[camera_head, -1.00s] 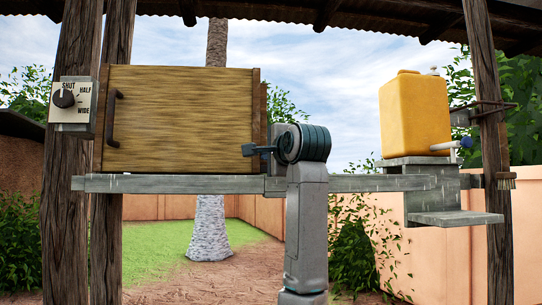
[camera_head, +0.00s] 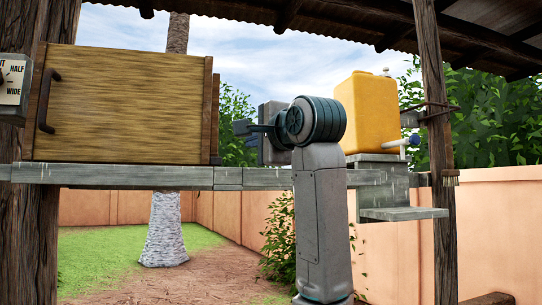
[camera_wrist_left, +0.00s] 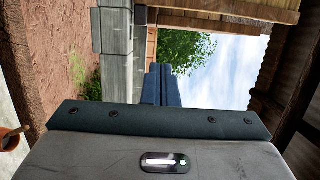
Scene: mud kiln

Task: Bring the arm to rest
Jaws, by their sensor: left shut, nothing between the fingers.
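My left arm rises from the bottom middle of the head view. My left gripper (camera_head: 243,127) is at its top, pointing left and away from me, partly hidden behind the round wrist joint. In the left wrist view its two dark blue fingers (camera_wrist_left: 161,84) lie together, shut with nothing between them. The gripper shows in front of foliage and sky, between the wooden box and the yellow jug in the picture. I see no contact with either. My right gripper is not in view.
A wooden box with a dark handle (camera_head: 48,101) stands on a grey beam (camera_head: 115,175) at left. A dial plate (camera_head: 12,80) is cut off at the left edge. A yellow jug (camera_head: 368,110) with a tap stands on a grey stand (camera_head: 378,176) beside a wooden post (camera_head: 437,130).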

